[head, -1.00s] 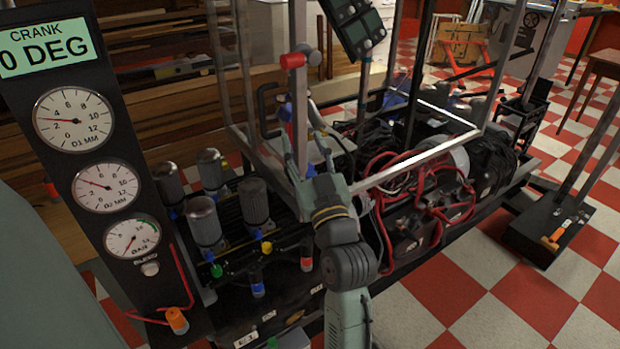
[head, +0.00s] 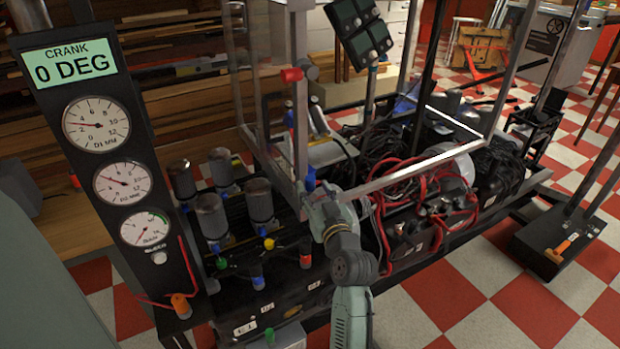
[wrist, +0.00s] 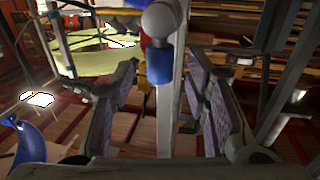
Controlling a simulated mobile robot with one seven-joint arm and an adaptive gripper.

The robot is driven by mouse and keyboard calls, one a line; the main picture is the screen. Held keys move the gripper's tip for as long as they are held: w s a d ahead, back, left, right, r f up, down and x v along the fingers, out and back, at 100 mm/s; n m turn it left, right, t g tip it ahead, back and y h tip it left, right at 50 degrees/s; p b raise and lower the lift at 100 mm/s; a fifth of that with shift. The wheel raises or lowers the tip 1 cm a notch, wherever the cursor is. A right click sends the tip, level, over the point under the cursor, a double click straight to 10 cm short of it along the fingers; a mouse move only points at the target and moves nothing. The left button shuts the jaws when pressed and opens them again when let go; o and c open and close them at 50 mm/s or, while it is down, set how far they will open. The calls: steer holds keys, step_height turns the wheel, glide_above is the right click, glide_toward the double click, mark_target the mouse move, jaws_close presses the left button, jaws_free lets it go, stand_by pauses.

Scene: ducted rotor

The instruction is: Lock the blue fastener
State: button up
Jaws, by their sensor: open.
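A blue fastener (wrist: 160,66) shows in the wrist view in front of a pale upright post, below a pale round knob (wrist: 163,18). It lies between the two spread fingers of my gripper (wrist: 165,95), apart from both. In the head view my gripper (head: 316,188) is at the lower part of the frame's upright post (head: 300,130). A blue piece (head: 310,178) shows right by the fingers, and another blue piece (head: 289,118) sits higher on the post, below a red knob (head: 291,75). I cannot tell which of these is the one between my fingers.
A gauge panel (head: 97,170) reading CRANK 0 DEG stands at left. Grey cylinders (head: 259,200) stand left of my gripper. Red hoses and black cables (head: 425,185) crowd the right. A clear-walled frame (head: 420,158) surrounds the post. Another blue object (wrist: 28,145) shows at lower left.

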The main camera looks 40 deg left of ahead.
mark_target(312, 186)
steer(key=shift+p+x, duration=0.35)
steer(key=shift+x, duration=1.6)
steer(key=shift+c, duration=0.5)
jaws_close()
